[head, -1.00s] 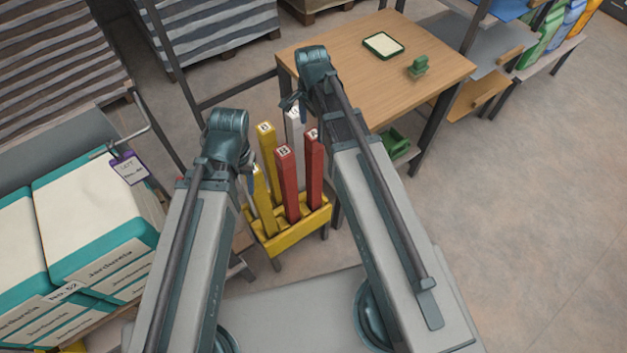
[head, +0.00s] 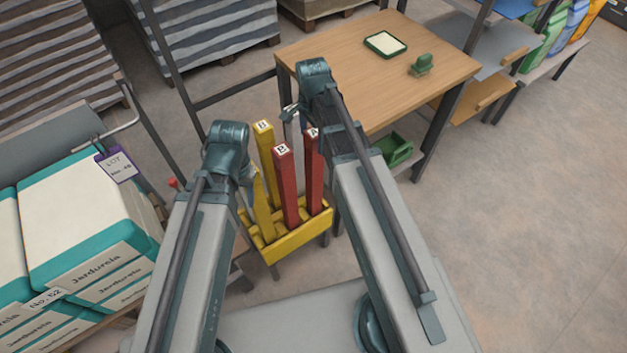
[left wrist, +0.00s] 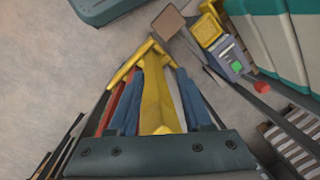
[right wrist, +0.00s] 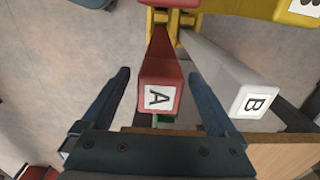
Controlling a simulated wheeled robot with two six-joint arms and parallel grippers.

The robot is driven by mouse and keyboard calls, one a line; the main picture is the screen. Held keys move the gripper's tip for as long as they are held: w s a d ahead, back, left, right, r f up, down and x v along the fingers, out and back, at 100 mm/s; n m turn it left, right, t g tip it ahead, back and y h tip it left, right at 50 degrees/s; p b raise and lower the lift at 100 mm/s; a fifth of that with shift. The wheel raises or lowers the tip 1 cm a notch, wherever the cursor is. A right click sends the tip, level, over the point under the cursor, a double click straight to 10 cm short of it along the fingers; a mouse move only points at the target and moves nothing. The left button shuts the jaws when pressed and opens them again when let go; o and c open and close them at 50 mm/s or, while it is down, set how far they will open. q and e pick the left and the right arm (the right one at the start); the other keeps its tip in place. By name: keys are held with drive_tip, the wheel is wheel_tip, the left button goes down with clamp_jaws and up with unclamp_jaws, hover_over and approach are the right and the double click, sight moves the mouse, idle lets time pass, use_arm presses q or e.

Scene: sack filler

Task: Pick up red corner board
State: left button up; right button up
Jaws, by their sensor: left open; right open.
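Two red corner boards stand upright in a yellow rack (head: 300,235) in the head view. One, marked B (head: 288,190), is nearer; the other, marked A (head: 314,175), is partly behind my right arm. My right gripper (right wrist: 160,90) is open, and in its wrist view the red board marked A (right wrist: 158,95) shows between the fingers; I cannot tell how far below them it is. A white board marked B (right wrist: 240,88) stands to its right. My left gripper (left wrist: 158,100) is open, with a yellow board (left wrist: 154,95) showing between its fingers.
Yellow boards (head: 267,160) stand beside the red ones in the rack. A wooden table (head: 350,80) with a green-edged tray (head: 385,43) and a green holder (head: 421,65) is behind. Stacked sacks (head: 85,215) are at left. Open floor (head: 520,220) lies at right.

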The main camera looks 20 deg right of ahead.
clamp_jaws()
idle(0.4)
use_arm(q)
drive_tip(key=shift+r, duration=0.2)
use_arm(e)
drive_tip(key=shift+r, duration=0.15)
